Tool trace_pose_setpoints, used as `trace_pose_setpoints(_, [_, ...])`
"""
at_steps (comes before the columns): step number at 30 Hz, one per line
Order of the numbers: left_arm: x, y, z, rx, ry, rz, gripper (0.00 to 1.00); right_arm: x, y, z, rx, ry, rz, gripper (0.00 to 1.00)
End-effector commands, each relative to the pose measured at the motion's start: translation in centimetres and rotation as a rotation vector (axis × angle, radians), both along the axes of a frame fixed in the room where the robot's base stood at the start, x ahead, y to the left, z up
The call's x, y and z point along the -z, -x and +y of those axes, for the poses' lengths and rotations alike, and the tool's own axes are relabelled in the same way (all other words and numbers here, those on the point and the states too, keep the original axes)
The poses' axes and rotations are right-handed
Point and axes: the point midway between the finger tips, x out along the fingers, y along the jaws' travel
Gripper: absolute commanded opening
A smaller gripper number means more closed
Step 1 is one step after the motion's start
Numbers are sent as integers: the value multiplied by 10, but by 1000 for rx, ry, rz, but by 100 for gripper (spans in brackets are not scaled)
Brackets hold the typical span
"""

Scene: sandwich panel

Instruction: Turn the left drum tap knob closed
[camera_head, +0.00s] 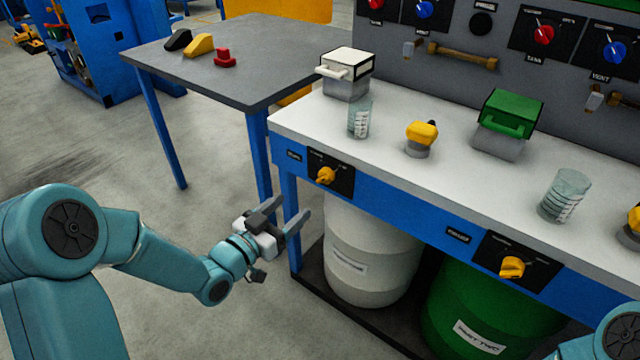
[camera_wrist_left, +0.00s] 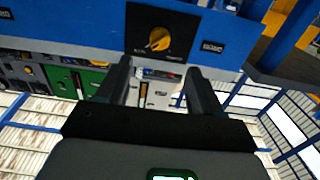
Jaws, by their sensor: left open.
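The left drum tap knob (camera_head: 325,175) is yellow and sits on a black plate on the blue front rail of the bench, above the white drum (camera_head: 368,255). It also shows in the left wrist view as a yellow knob (camera_wrist_left: 158,39), tilted, beyond the fingertips. My left gripper (camera_head: 289,212) is open and empty, a little below and to the left of the knob, apart from it. In the left wrist view its two fingers (camera_wrist_left: 158,68) are spread with the knob lined up between them. My right gripper is out of view.
A second yellow knob (camera_head: 512,267) sits further right above a green drum (camera_head: 490,310). The bench top (camera_head: 390,165) carries a beaker (camera_head: 359,120), a yellow-topped item (camera_head: 421,135) and lidded boxes. A grey table (camera_head: 265,65) stands behind left. Floor is clear around my left arm.

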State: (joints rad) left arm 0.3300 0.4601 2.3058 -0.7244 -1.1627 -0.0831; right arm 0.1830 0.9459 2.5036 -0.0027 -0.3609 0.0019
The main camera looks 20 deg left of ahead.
Motion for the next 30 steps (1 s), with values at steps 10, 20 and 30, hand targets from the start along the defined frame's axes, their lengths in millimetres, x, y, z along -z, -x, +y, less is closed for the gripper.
trace_pose_setpoints(10, [2,-78,-28,2,-1,-3,66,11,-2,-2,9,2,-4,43])
trace_pose_setpoints(20, [1,-109,-39,0,0,0,66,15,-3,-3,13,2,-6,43])
trace_pose_setpoints(30, [0,-109,-39,0,0,0,37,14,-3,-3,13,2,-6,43])
